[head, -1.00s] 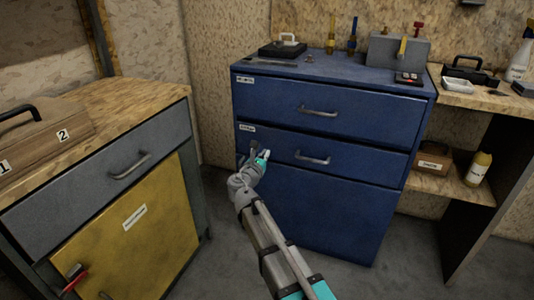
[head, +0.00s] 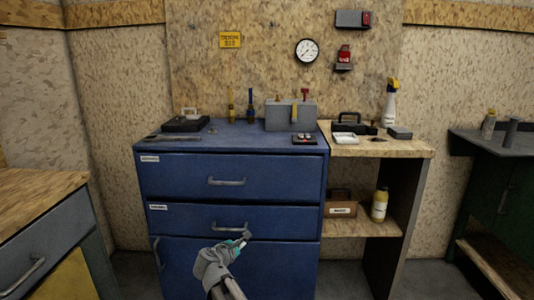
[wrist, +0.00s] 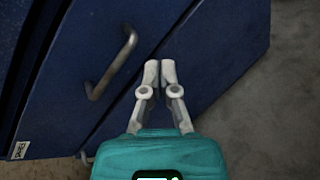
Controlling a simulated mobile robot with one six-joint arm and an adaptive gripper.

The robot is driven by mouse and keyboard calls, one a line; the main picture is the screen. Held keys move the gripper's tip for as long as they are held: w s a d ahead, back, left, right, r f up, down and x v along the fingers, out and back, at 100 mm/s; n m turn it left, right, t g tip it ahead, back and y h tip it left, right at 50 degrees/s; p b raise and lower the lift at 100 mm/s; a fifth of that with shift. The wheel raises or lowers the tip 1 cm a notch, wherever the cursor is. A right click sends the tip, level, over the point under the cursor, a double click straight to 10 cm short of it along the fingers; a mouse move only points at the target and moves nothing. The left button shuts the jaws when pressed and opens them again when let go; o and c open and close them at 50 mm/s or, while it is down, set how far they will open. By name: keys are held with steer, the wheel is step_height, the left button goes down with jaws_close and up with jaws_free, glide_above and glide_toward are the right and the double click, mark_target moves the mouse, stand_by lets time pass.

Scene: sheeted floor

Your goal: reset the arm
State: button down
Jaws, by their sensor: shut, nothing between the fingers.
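My gripper (head: 246,236) is in front of the lower drawer of the blue cabinet (head: 270,270), near that drawer's handle (head: 230,228). In the wrist view, my gripper (wrist: 160,66) has its two pale fingers together and holds nothing. A metal handle (wrist: 112,62) on the blue front is to the left of the fingertips, apart from them. In the head view the arm comes up from the bottom edge, and whether the gripper touches the cabinet cannot be told.
The blue cabinet's drawers look shut. A wooden shelf bench (head: 395,149) stands to the right, with a spray bottle (head: 391,106) on top and a yellow bottle (head: 379,205) below. A grey-fronted workbench (head: 45,235) is at the left. A dark bench (head: 500,145) is at far right.

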steer(key=s+d+f+m+g+y+p, duration=0.1)
steer(key=s+d+f+m+g, duration=0.25)
steer(key=d+m, duration=0.35)
steer(key=s+d+f+m+g+p, duration=0.1)
steer(key=s+d+f+m+g, duration=0.15)
steer(key=s+d+m, duration=0.4)
steer(key=s+d+f+m+g+y+p, duration=0.1)
steer(key=s+d+f+m+g, duration=0.2)
steer(key=d, duration=0.7)
steer(key=s+d+r+m+g+y+p, duration=0.1)
steer(key=s+d+m+g+y, duration=0.25)
steer(key=s+m, duration=0.45)
step_height(320, 180, up, 38)
steer(key=a+p, duration=0.1)
steer(key=p, duration=3.6)
steer(key=shift+w+f+p, duration=0.2)
steer(key=shift+w+p, duration=0.1)
steer(key=c, duration=1.4)
jaws_free()
steer(key=shift+n, duration=0.25)
